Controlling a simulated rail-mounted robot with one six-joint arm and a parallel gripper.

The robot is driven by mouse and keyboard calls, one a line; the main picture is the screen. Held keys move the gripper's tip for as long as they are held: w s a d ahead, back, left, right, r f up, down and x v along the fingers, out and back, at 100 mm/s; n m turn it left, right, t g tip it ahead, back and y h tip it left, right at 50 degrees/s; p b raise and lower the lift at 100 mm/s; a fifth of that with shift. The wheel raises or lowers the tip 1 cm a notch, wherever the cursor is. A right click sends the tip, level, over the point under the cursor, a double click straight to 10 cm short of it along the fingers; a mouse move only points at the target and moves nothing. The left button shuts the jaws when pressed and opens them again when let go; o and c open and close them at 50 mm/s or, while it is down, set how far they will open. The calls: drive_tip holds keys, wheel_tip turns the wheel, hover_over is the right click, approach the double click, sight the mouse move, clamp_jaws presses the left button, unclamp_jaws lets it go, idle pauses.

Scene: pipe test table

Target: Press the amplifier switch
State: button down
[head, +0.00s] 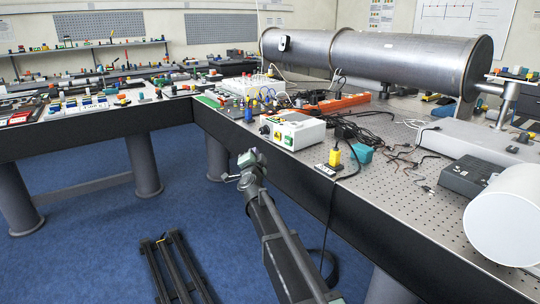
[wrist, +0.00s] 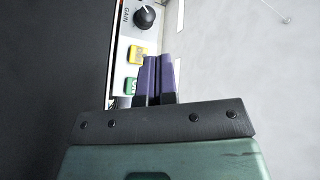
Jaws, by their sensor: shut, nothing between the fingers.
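The amplifier (head: 300,132) is a white box near the table's front edge in the head view, with a dark knob and small coloured buttons on its front. The wrist view shows its panel at the upper left: a black knob (wrist: 145,17) marked GAIN, a yellow button (wrist: 137,54) and a green button (wrist: 131,86). My gripper (wrist: 160,60) is shut and empty. Its purple fingers overlap the panel's edge in the picture, just right of the yellow and green buttons. I see no clear contact. The button lettering is partly hidden or too small to read.
The perforated table (head: 440,214) carries a large metal pipe (head: 375,55) at the back. A yellow plug (head: 334,157) with a black cable stands right of the amplifier, near the edge. Loose cables lie behind it. Open blue floor (head: 110,235) lies in front of the tables.

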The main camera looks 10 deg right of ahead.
sight(288, 141)
drive_tip(key=shift+s+d+r+m+h, duration=0.15)
drive_tip(key=shift+d+r+m+h, duration=0.1)
drive_tip(key=shift+d+m+h, duration=0.3)
drive_tip(key=shift+s+d+r+m+h, duration=0.1)
drive_tip(key=shift+d+r+m+h, duration=0.1)
drive_tip(key=shift+d+m+h, duration=0.35)
drive_tip(key=shift+w+d, duration=0.1)
drive_tip(key=shift+d, duration=0.05)
drive_tip(key=w+d, duration=0.4)
drive_tip(key=d, duration=0.3)
drive_tip(key=shift+d, duration=0.25)
drive_tip(key=shift+w, duration=0.15)
idle(1.0)
drive_tip(key=shift+w+d, duration=0.15)
drive_tip(key=shift+d, duration=0.2)
drive_tip(key=shift+w+d, duration=0.2)
drive_tip(key=shift+d, duration=0.15)
idle(0.5)
idle(0.4)
drive_tip(key=shift+s+a, duration=0.45)
drive_tip(key=shift+a, duration=0.2)
